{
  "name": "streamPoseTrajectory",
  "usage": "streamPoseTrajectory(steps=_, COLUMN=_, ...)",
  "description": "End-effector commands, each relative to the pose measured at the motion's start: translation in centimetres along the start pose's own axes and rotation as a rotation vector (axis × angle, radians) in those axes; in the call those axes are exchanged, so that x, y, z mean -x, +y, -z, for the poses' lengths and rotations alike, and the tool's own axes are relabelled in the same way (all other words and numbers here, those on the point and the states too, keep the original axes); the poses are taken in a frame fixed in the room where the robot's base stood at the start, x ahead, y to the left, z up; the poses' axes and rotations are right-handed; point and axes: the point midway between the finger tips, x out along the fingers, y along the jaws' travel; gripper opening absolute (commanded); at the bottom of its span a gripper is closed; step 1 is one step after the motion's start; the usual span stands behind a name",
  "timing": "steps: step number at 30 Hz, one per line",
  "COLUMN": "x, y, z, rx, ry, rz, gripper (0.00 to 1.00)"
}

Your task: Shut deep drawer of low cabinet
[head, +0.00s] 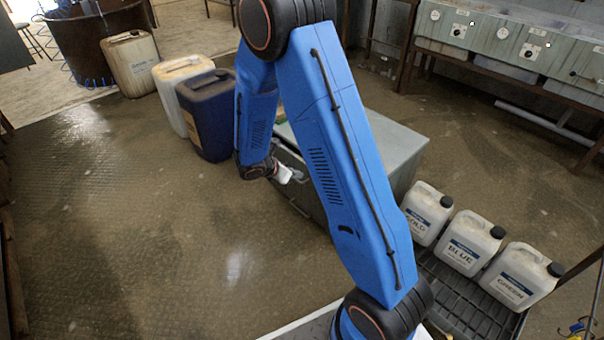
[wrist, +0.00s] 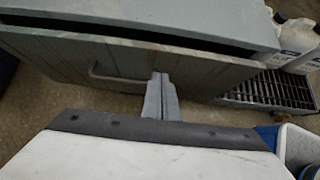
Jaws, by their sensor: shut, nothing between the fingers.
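The low cabinet (head: 395,140) is a grey box on the floor, partly hidden behind my arm in the head view. Its flat top (wrist: 180,18) spans the upper wrist view. Below the top is a dark narrow gap, and the drawer front (wrist: 60,62) with a pale bar handle (wrist: 115,77) stands slightly out from the body. My gripper (wrist: 160,82) is shut and empty, its fingertips at the drawer front just right of the handle. Whether they touch it I cannot tell. In the head view my gripper (head: 299,177) is by the cabinet's front, left of my arm.
White canisters (head: 466,243) stand on a dark grate (head: 470,300) right of the cabinet. A dark blue canister (head: 208,115) and pale canisters (head: 180,75) stand to the left behind. A bench with panels (head: 510,40) is at the back right. The floor (head: 140,220) left of the cabinet is clear.

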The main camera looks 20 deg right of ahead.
Motion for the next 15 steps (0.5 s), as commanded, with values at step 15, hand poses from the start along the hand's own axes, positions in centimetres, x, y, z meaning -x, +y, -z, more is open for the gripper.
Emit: streamPoseTrajectory(steps=15, x=8.2, y=0.1, z=-0.1, rx=-0.002, ry=0.001, rz=-0.003, gripper=0.00)
